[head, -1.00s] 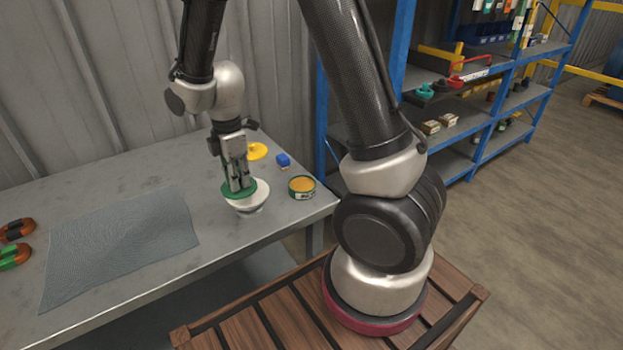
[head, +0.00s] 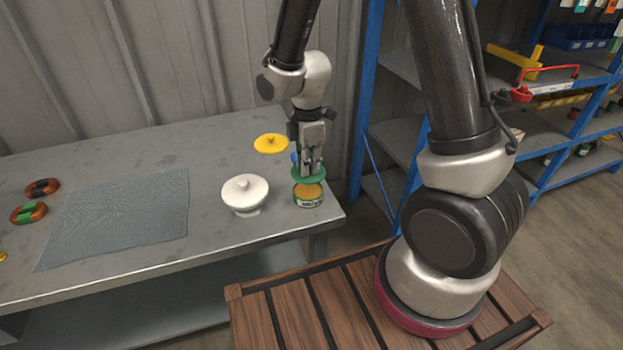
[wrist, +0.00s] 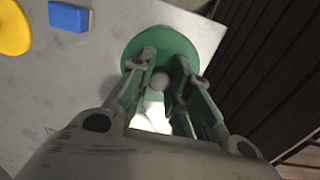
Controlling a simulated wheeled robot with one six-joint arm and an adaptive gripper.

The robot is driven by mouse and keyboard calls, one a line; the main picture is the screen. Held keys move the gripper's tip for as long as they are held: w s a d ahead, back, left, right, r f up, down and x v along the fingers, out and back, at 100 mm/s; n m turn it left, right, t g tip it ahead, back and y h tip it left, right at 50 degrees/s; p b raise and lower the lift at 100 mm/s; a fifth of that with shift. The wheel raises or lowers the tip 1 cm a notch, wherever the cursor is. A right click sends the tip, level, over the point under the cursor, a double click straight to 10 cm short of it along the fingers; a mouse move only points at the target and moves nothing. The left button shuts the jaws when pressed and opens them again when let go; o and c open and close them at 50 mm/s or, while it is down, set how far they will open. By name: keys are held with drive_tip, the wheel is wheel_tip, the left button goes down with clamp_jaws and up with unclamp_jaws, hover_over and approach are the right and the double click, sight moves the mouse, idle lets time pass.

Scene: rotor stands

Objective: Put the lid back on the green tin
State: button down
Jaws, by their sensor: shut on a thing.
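The green tin (head: 308,199) stands on the bench near its right end, with a green and white side and an orange-yellow top showing. My gripper (head: 312,166) is shut on the green lid (head: 297,176) and holds it just above the tin, slightly toward the back. A gap with the orange top shows below the lid's rim. In the wrist view the lid (wrist: 165,42) is a round green disc under my gripper (wrist: 159,82), its knob between the fingertips. The lid hides the tin there.
A grey mat (head: 120,220) and orange-brown pieces (head: 42,187) are at left. A blue shelf rack (head: 367,90) stands at right.

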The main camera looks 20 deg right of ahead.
drive_tip(key=shift+f, duration=2.45)
drive_tip(key=shift+f, duration=0.4)
drive_tip(key=c, duration=1.3)
unclamp_jaws()
drive_tip(key=shift+f, duration=0.1)
